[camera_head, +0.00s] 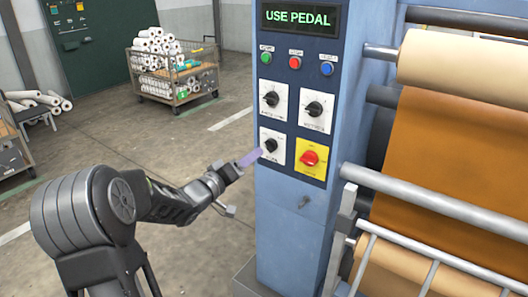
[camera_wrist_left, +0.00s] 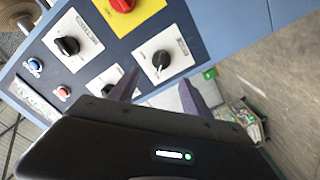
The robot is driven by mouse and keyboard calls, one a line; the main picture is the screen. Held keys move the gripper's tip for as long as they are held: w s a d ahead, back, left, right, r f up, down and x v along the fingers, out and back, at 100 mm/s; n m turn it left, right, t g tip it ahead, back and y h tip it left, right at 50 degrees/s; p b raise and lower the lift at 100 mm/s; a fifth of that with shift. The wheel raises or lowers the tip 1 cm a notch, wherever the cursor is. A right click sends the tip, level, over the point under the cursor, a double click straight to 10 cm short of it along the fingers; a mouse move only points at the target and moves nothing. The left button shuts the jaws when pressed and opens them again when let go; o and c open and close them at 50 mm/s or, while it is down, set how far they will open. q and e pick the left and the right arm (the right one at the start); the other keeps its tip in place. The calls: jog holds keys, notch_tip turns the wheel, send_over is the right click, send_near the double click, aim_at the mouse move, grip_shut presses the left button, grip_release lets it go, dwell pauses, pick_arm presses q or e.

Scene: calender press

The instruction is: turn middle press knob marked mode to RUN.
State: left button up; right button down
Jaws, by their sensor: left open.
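The blue press panel carries three black knobs on white plates: upper left (camera_head: 270,98), upper right (camera_head: 314,108) and lower left (camera_head: 270,145). Their labels are too small to read, so I cannot tell which is marked mode or where RUN is. My left gripper (camera_head: 252,157) is just left of the lower-left knob, its purple fingers pointing at it. In the left wrist view the open fingers (camera_wrist_left: 160,80) point toward the same knob (camera_wrist_left: 160,60), which shows between their tips. I cannot tell whether they touch it. My right gripper is not in view.
A red knob on a yellow plate (camera_head: 311,158) sits right of the lower-left knob. Green, red and blue buttons (camera_head: 295,63) and a "USE PEDAL" display (camera_head: 299,18) are above. Rollers with brown sheet (camera_head: 460,150) stand right. A cart of rolls (camera_head: 175,75) stands behind on open floor.

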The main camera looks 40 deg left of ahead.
aim_at(266, 147)
pick_arm(q)
jog(key=shift+w, duration=0.1)
jog(key=w, duration=0.7)
jog(key=shift+w+a+f, duration=0.1)
jog(key=shift+w, duration=0.25)
jog(key=shift+c, duration=0.5)
grip_shut()
